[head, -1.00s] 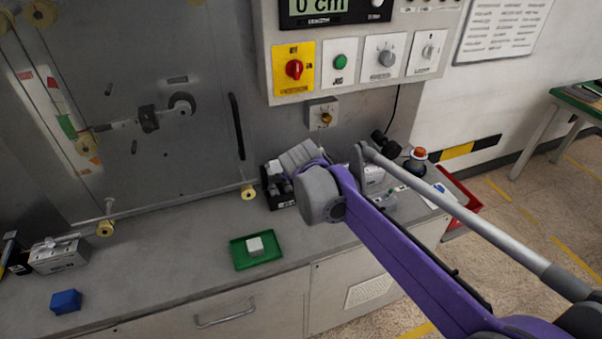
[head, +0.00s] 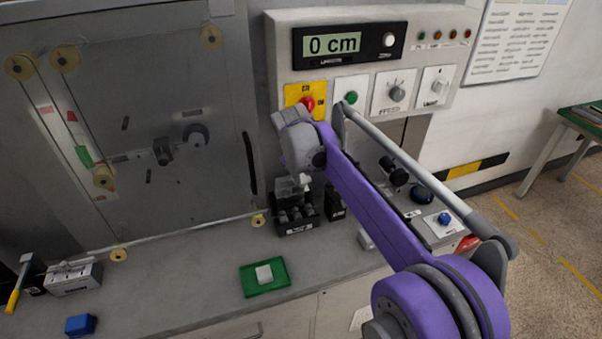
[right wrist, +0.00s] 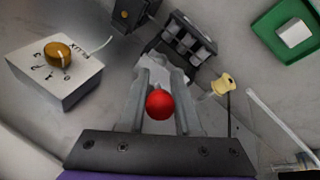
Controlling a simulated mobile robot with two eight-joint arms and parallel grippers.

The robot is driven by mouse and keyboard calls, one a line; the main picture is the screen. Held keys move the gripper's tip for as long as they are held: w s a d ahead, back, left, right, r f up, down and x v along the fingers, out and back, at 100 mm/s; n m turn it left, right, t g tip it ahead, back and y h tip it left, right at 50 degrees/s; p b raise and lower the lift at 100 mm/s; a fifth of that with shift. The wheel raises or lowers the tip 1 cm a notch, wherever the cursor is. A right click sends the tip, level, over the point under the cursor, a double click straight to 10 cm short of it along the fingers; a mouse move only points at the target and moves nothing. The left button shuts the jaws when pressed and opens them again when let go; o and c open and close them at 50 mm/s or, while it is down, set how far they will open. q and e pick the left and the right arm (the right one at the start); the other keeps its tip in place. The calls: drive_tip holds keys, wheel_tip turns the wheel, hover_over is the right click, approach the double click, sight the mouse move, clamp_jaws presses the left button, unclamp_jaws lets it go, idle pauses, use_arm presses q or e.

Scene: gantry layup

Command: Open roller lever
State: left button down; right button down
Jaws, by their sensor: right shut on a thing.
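A red ball-shaped knob (right wrist: 160,104) sits between the two grey fingers of my right gripper (right wrist: 162,78) in the right wrist view. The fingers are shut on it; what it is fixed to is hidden. In the head view my right wrist is in front of the control panel's lower left, above a black bin (head: 296,222), and my own arm hides the knob. A dark roller bar (head: 163,152) with a round end is on the grey upright plate; I cannot tell whether it is the roller lever. My left gripper is not in view.
The control panel (head: 355,72) reads 0 cm. A green tray (head: 250,284) with a white cube (head: 264,274) is on the bench, with a blue block (head: 80,325) at left. A box with a yellow knob (right wrist: 58,52) is left of the gripper.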

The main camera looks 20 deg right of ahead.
drive_tip(key=c, duration=0.6)
unclamp_jaws()
drive_tip(key=v, duration=1)
drive_tip(key=shift+s+r, duration=0.2)
drive_tip(key=shift+r, duration=0.15)
drive_tip(key=shift+a, duration=0.15)
drive_tip(key=s+d+f+m+t+y, duration=0.1)
drive_tip(key=s+f+m, duration=0.2)
drive_tip(key=s+f, duration=0.7)
drive_tip(key=s+d+f+m+t+y, duration=0.1)
drive_tip(key=s+f+m, duration=0.2)
drive_tip(key=s+f, duration=0.7)
drive_tip(key=s, duration=0.9)
drive_tip(key=shift+d+f+m, duration=0.4)
